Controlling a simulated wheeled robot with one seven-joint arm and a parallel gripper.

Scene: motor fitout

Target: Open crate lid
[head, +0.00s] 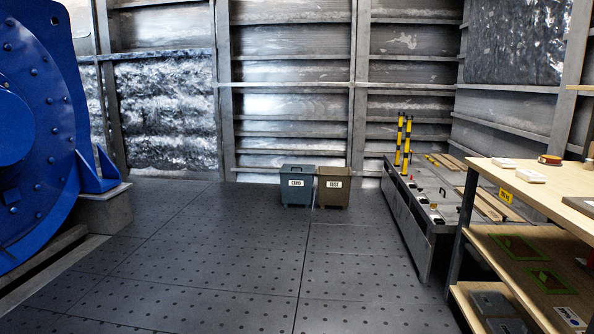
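Two lidded bins stand side by side on the floor at the far wall in the head view: a grey-blue one (297,192) and a brown one (333,192), each with a small white label too small to read surely. Both look closed. I cannot tell which of these, if any, is the crate. My gripper is not in view.
A large blue motor (30,130) on a concrete base fills the left. A low metal bench (408,215) with yellow-black posts (404,140) runs along the right, behind a wooden shelf unit (500,240) holding small items. The middle floor (230,255) is clear.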

